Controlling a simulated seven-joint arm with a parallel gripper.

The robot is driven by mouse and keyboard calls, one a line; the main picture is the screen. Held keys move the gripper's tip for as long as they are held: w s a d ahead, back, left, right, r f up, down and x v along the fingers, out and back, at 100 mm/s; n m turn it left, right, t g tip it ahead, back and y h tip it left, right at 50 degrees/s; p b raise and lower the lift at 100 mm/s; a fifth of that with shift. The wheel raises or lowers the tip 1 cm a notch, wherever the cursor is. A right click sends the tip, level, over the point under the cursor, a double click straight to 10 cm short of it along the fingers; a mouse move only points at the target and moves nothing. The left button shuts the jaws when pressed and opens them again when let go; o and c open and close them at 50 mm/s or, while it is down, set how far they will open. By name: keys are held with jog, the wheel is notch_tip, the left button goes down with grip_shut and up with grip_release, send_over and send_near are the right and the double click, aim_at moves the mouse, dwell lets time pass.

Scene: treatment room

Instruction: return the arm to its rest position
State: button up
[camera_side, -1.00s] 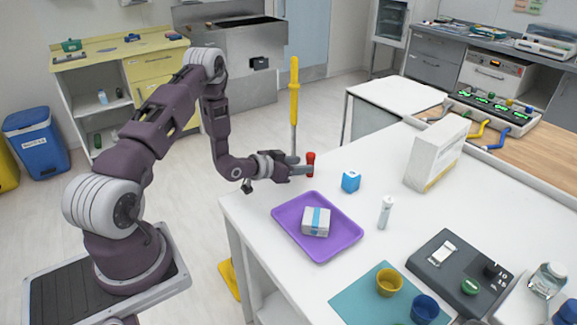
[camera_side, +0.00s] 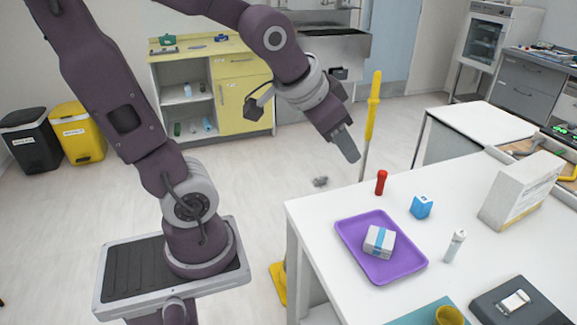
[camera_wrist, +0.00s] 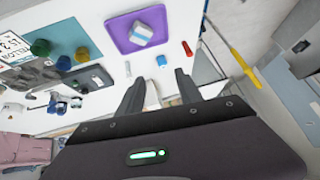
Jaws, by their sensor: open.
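My gripper (camera_side: 347,147) hangs in the air to the left of the white table, above the floor, with its fingers pointing down. In the wrist view my gripper (camera_wrist: 158,88) has its two fingers spread apart with nothing between them.
On the table (camera_side: 326,211) are a purple tray (camera_side: 352,239) bearing a white box with a blue band (camera_side: 379,240), a blue block (camera_side: 421,207), a white tube (camera_side: 454,246) and a large white box (camera_side: 520,190). A yellow-handled pole (camera_side: 372,110) stands by the table's far edge. Open floor lies left.

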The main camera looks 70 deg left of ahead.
jog(key=s+d+g+h, duration=0.1)
jog(key=s+d, duration=0.4)
jog(key=s, duration=0.7)
jog(key=shift+d+r+h, duration=0.3)
jog(key=shift+r+h, duration=0.1)
